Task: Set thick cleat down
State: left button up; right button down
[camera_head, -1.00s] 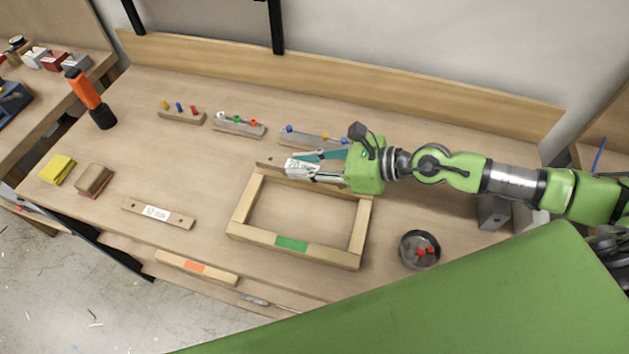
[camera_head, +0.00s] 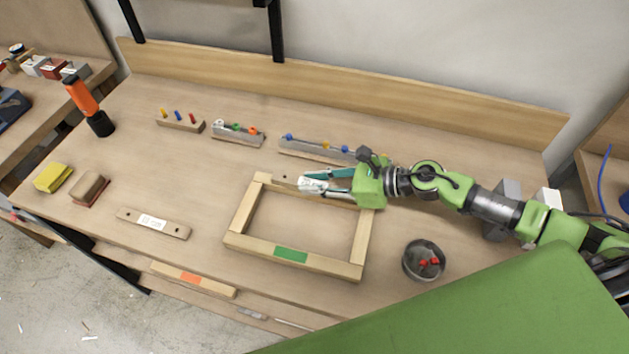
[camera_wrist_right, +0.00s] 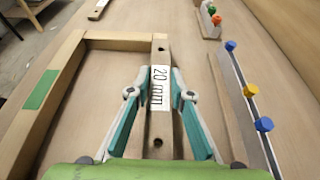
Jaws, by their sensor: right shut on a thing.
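The thick cleat is a pale wooden bar with screw holes and a white "20 mm" label, seen in the right wrist view (camera_wrist_right: 160,118). My right gripper (camera_wrist_right: 160,95) is shut on it, with a teal finger on each side. In the head view the right gripper (camera_head: 308,182) and the cleat's free end (camera_head: 284,179) are at the far side of a wooden frame (camera_head: 335,264). I cannot tell whether the cleat touches the frame or hovers just above it. My left gripper is not in view.
Another labelled cleat (camera_head: 153,223) lies left of the frame. Peg racks (camera_head: 238,135) stand behind. A dark bowl with red pieces (camera_head: 424,260) is at right. Sanding blocks (camera_head: 89,188) and an orange-handled tool (camera_head: 88,105) are at left.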

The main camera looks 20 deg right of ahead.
jog(key=shift+f, duration=0.15)
jog(key=c, duration=1.8)
grip_release()
jog(key=shift+r, duration=0.2)
jog(key=shift+s+d, duration=0.15)
jog(key=shift+d, duration=0.2)
jog(key=b+v, duration=0.3)
jog(key=v, duration=0.6)
jog(key=shift+a, duration=0.1)
jog(key=shift+v, duration=1.2)
jog(key=shift+r, duration=0.1)
